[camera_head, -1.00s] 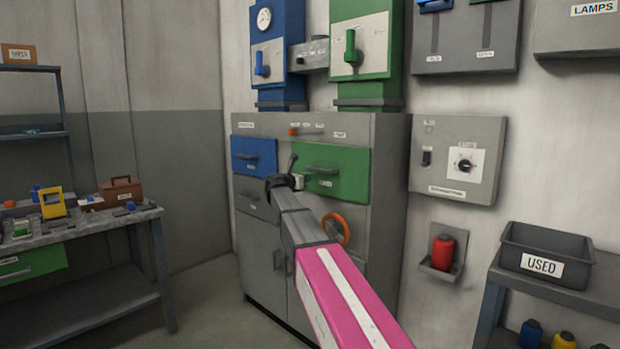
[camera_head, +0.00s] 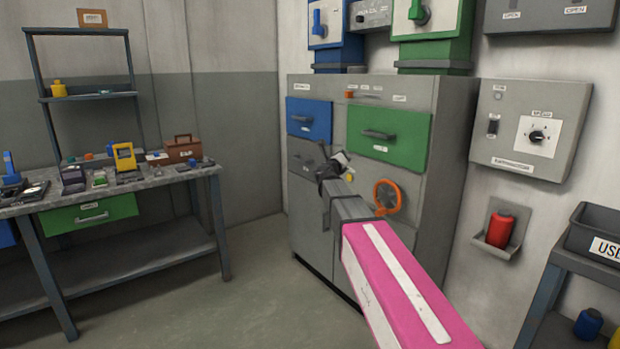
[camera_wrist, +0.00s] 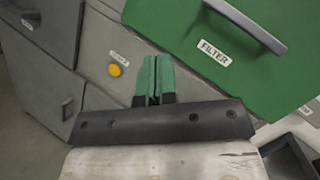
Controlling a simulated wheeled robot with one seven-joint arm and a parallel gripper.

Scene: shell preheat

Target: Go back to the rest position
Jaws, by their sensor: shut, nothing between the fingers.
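My gripper (camera_wrist: 153,80) shows in the wrist view with its two green fingers pressed together and nothing between them. It points toward the grey cabinet, just below the green drawer (camera_wrist: 232,58) labelled FILTER. In the head view my gripper (camera_head: 341,158) is small, at the end of my pink arm, in front of the cabinet (camera_head: 447,125). The green drawer (camera_head: 405,136) is above and to the right of it there. The blue drawer (camera_head: 309,117) is to the upper left. A yellow button (camera_wrist: 115,70) sits on the cabinet face left of the fingers.
An orange ring handle (camera_head: 376,197) is on the cabinet near my arm. A workbench (camera_head: 180,173) with several tools stands at the left. A red bottle (camera_head: 500,230) sits in a wall holder at the right. A dark bin (camera_head: 578,238) is at the right edge. Floor between bench and cabinet is clear.

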